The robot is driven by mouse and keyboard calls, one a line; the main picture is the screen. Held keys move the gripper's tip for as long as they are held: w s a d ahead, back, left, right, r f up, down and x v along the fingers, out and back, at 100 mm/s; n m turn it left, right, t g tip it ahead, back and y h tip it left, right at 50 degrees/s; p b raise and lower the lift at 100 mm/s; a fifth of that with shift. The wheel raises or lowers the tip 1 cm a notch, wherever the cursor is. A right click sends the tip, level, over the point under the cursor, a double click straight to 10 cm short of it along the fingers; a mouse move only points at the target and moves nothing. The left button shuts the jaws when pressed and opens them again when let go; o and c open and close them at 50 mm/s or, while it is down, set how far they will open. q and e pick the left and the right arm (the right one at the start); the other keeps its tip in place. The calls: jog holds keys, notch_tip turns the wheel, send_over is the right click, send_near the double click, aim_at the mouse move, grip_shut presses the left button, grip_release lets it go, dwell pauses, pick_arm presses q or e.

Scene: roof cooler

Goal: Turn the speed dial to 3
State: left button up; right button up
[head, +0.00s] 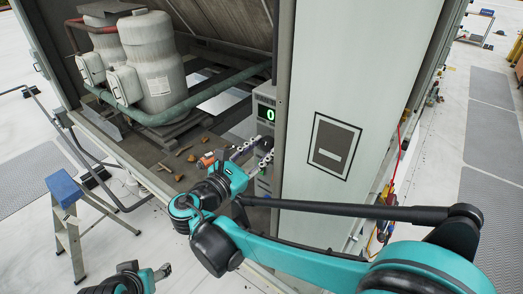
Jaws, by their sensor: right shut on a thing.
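The control panel (264,98) is a narrow grey box at the edge of the open cooler cabinet. Its display (266,113) shows a green 0. My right gripper (262,152) reaches the panel just below the display. Its fingers are shut on the speed dial, which is mostly hidden behind them, so its pointer cannot be read. My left gripper (160,272) is low at the bottom left, away from the panel; its jaw opening is too small to tell.
The cabinet holds two grey tanks (158,62) and a green pipe (190,105). Small brown debris lies on its floor. A pale cabinet panel (370,75) stands right of the control panel. A stepladder with a blue top (66,188) stands at the left on the white roof.

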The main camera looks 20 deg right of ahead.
jog(key=m, duration=0.3)
jog(key=shift+m+b, duration=0.3)
jog(key=shift+b, duration=0.05)
jog(key=m, duration=0.4)
jog(key=shift+m+b, duration=0.3)
jog(key=m, duration=0.4)
jog(key=m+b, duration=0.1)
jog(key=m, duration=0.7)
jog(key=shift+m, duration=0.3)
jog(key=m, duration=0.4)
jog(key=shift+f+m, duration=0.1)
jog(key=shift+m, duration=0.2)
jog(key=m, duration=0.4)
jog(key=shift+b, duration=0.35)
jog(key=shift+m, duration=1.9)
